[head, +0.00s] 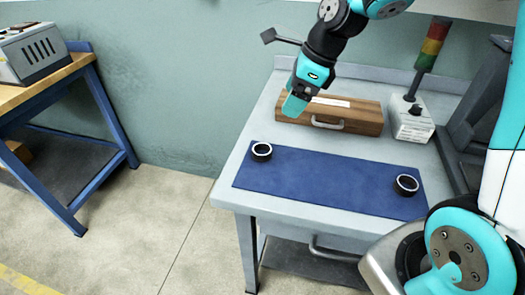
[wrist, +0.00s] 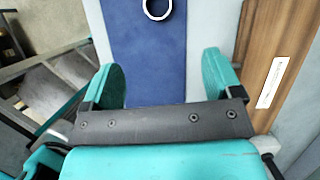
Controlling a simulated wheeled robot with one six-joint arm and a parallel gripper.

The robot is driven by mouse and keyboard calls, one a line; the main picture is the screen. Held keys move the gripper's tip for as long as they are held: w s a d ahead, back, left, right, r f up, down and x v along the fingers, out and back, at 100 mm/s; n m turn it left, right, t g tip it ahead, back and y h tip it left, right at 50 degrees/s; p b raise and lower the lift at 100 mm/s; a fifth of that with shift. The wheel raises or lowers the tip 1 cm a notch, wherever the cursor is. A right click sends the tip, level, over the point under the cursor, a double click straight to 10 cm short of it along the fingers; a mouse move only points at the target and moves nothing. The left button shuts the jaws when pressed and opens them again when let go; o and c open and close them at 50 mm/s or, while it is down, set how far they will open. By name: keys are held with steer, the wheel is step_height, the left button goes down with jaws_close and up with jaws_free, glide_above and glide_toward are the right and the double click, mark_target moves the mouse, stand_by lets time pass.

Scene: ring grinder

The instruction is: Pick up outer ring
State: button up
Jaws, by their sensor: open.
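Two dark rings with pale rims lie on the blue mat (head: 325,180): a left ring (head: 261,150) near the mat's back left corner, and a right ring (head: 406,185) near its right end. I cannot tell which is the outer ring. My gripper (head: 293,105) is above the back left of the table, in front of the wooden box's left end, apart from both rings. In the wrist view, my gripper (wrist: 166,72) is open and empty, its teal fingers spread over the mat. One ring (wrist: 157,8) shows there at the top edge, partly cut off, beyond the fingertips.
A wooden box (head: 345,118) with a handle stands at the table's back. A signal light on a white base (head: 410,122) is right of it. A dark machine part stands at the right edge. The mat is clear between the rings. Another bench (head: 45,95) is far left.

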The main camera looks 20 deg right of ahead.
glide_toward(262, 147)
steer(key=a+f, duration=0.1)
steer(key=s+f, duration=0.1)
steer(key=shift+a+f, duration=0.35)
steer(key=x, duration=0.2)
steer(key=p+x, duration=0.1)
steer(key=x, duration=0.2)
steer(key=shift+a, duration=0.25)
steer(key=c, duration=1.1)
